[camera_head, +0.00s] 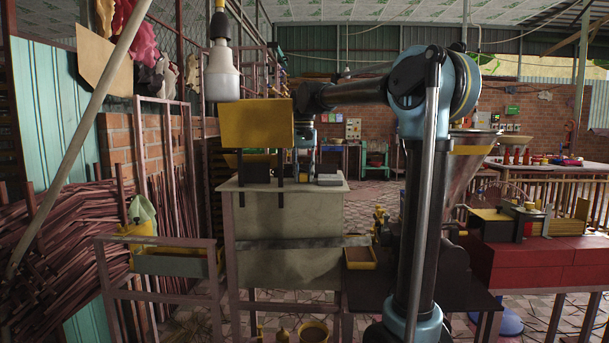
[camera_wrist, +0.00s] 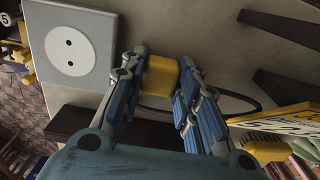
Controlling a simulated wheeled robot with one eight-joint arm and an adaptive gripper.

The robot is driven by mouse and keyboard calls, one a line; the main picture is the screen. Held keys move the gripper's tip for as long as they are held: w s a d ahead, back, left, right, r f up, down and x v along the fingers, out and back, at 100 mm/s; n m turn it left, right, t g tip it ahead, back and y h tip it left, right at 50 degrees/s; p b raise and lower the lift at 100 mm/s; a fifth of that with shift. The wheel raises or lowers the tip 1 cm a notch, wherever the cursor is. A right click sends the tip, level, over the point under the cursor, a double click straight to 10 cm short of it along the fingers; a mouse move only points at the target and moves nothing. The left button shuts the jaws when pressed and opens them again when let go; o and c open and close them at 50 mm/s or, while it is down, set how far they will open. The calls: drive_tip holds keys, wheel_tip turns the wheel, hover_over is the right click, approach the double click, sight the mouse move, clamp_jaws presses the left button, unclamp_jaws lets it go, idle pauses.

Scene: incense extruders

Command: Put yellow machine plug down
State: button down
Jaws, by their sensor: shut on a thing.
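My gripper (camera_wrist: 163,82) has its blue fingers on both sides of the yellow machine plug (camera_wrist: 161,75) and is shut on it. A dark cable curves behind the plug and the right finger. In the wrist view, a grey socket box (camera_wrist: 70,43) with a round white two-hole face is up and left of the plug, apart from it. In the head view, my gripper (camera_head: 304,150) points down beside the yellow-panelled machine (camera_head: 256,123), above the beige stand (camera_head: 290,215).
A small grey box (camera_head: 329,180) lies at the stand's right end. A red table (camera_head: 545,262) stands at the right. Incense sticks pile up at far left.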

drive_tip(key=c, duration=1.2)
unclamp_jaws()
wheel_tip(320, 180, up, 13)
drive_tip(key=shift+r, duration=0.1)
drive_tip(key=shift+d, duration=0.1)
